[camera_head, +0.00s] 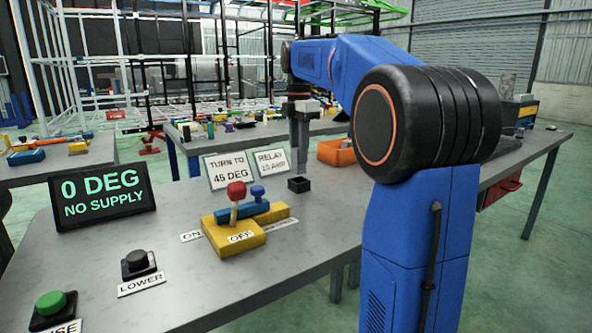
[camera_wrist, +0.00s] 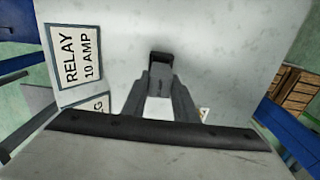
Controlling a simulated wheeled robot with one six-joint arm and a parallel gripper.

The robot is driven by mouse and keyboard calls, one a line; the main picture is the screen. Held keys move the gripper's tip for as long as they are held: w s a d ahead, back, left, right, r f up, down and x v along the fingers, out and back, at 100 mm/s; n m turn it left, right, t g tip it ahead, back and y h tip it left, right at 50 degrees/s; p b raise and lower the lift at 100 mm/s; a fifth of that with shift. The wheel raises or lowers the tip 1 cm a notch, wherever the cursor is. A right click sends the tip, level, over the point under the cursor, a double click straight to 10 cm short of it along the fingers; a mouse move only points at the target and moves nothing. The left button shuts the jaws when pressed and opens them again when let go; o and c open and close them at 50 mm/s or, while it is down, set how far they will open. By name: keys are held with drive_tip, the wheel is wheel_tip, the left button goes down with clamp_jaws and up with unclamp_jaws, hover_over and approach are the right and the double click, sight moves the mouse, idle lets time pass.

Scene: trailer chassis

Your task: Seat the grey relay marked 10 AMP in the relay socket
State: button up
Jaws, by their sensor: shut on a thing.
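A dark square shape just beyond the fingertips in the wrist view may be the socket, but I cannot tell.
A RELAY 10 AMP card (camera_head: 272,164) and a TURN TO 45 DEG card (camera_head: 225,169) stand beside the socket. A yellow lever block (camera_head: 233,238) is in front. A display (camera_head: 102,197) reads 0 DEG, NO SUPPLY. An orange bin (camera_head: 336,153) stands behind.

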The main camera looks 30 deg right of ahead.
sight(299, 166)
drive_tip(key=shift+f, duration=2.35)
drive_tip(key=shift+f, duration=0.1)
drive_tip(key=o, duration=1.1)
wheel_tip(299, 166, up, 12)
drive_tip(key=shift+f, duration=0.25)
drive_tip(key=shift+r, duration=0.35)
drive_tip(key=shift+s, duration=0.15)
